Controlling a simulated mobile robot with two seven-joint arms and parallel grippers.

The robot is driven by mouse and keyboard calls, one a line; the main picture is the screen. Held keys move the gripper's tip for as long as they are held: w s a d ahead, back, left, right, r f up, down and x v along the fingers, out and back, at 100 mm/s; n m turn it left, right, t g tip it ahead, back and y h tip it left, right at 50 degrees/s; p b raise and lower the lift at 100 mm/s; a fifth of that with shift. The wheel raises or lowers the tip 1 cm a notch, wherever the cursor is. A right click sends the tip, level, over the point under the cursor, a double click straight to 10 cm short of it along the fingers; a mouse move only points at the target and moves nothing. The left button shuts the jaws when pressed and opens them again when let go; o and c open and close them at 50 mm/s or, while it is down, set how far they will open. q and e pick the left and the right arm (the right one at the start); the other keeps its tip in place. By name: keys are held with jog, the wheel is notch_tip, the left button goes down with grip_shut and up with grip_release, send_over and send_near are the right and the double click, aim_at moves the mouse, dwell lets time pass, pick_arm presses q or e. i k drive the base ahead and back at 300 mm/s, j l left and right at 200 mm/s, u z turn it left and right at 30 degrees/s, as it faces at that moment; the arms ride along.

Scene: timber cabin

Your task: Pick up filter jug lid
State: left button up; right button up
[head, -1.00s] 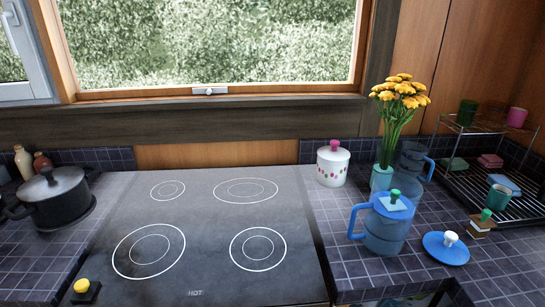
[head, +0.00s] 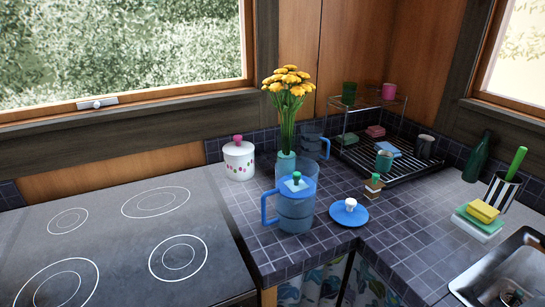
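A round blue lid with a white knob (head: 340,216) lies flat on the dark tiled counter in the head view, right of the blue filter jug. The see-through blue filter jug (head: 295,212) stands upright near the counter's front edge, its handle to the left. A light blue piece with a green knob (head: 297,184) sits in the top of the jug. Which of the two knobbed blue pieces is the jug's lid I cannot tell for certain. Neither of my grippers is in view.
A vase of yellow flowers (head: 287,160) and another blue jug (head: 313,142) stand behind. A white pot (head: 239,160) is left, beside the stovetop (head: 120,245). A dish rack (head: 385,160) is behind right; sponges (head: 482,211) and a sink (head: 505,275) are right.

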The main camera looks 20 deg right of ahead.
aim_at(349, 212)
jog(key=z, duration=1.2)
